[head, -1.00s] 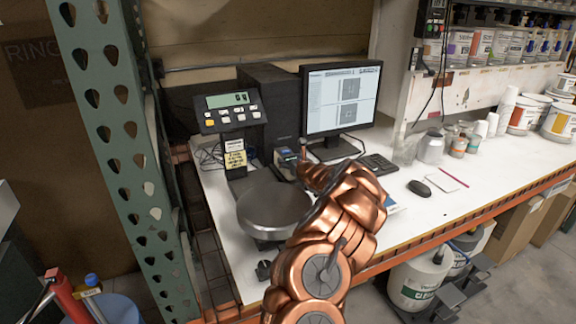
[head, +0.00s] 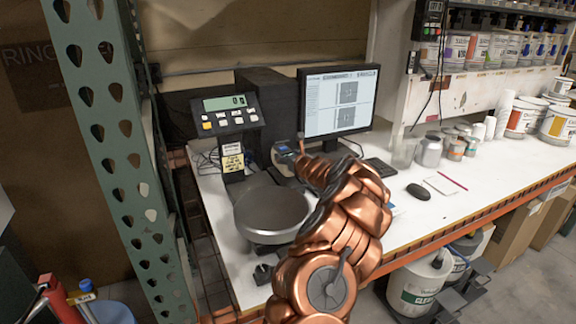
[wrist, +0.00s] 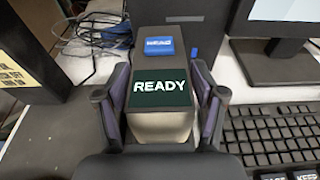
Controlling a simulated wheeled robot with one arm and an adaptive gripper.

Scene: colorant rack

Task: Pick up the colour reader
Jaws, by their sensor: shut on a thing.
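The colour reader (wrist: 160,92) is a dark block with a green-black screen that reads "READY" and a blue button on top. In the wrist view it sits between the two fingers of my gripper (wrist: 162,105), which are shut on its sides. In the head view the colour reader (head: 284,154) shows partly, behind the scale and left of the monitor. My copper-coloured arm hides part of it and most of the gripper there. I cannot tell whether the reader is lifted off the counter.
A scale with a round pan (head: 271,211) stands close on the left. A monitor (head: 340,102), keyboard (head: 376,167) and mouse (head: 419,191) are on the right. Loose cables (wrist: 92,35) lie behind the reader. A green rack post (head: 112,140) rises at the left.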

